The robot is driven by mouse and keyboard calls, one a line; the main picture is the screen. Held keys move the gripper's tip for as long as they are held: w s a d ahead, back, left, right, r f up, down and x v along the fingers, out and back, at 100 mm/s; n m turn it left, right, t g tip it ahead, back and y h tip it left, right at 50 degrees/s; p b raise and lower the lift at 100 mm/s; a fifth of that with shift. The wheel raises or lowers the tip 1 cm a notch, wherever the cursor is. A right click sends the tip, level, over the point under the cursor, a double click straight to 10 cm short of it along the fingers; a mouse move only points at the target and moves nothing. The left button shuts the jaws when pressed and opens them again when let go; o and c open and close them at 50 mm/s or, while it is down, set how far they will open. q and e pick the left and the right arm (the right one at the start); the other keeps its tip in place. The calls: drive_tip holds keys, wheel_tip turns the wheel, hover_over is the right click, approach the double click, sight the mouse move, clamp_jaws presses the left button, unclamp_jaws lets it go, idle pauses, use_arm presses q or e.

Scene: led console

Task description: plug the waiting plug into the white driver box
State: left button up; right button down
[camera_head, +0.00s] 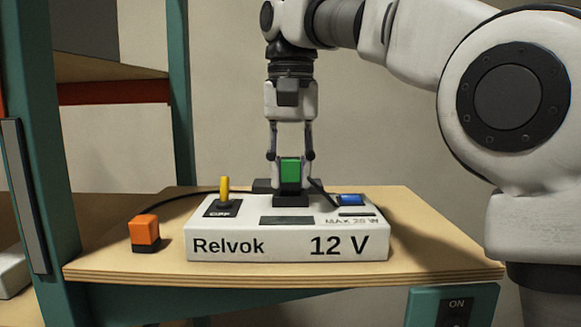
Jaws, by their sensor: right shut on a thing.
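The white driver box (226,246), marked "Relvok 12 V", sits on the wooden shelf. My right gripper (290,158) comes down from above over the middle of the box. It is shut on a green plug-like block (291,172). The block is upright, just above or in a black base (291,200) on top of the box; I cannot tell whether it is seated. A dark cable runs beside it on the right. My left gripper is not in view.
An orange block with a black base (145,232) stands on the shelf left of the box, near a black cable. A yellow lever (224,188) and a blue part (350,200) stand on the box. A teal post (40,150) rises at left. An "ON" panel (455,305) is below right.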

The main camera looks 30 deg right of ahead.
sight(291, 159)
drive_tip(key=shift+s+a+f, duration=0.1)
drive_tip(key=shift+a+f, duration=0.05)
drive_tip(key=shift+f, duration=1.15)
idle(1.0)
drive_tip(key=c, duration=0.8)
unclamp_jaws()
drive_tip(key=shift+r, duration=0.25)
drive_tip(key=o, duration=0.8)
drive_tip(key=shift+c, duration=0.2)
drive_tip(key=shift+d, duration=0.2)
drive_tip(key=shift+r+p, duration=0.3)
drive_tip(key=shift+r, duration=2.75)
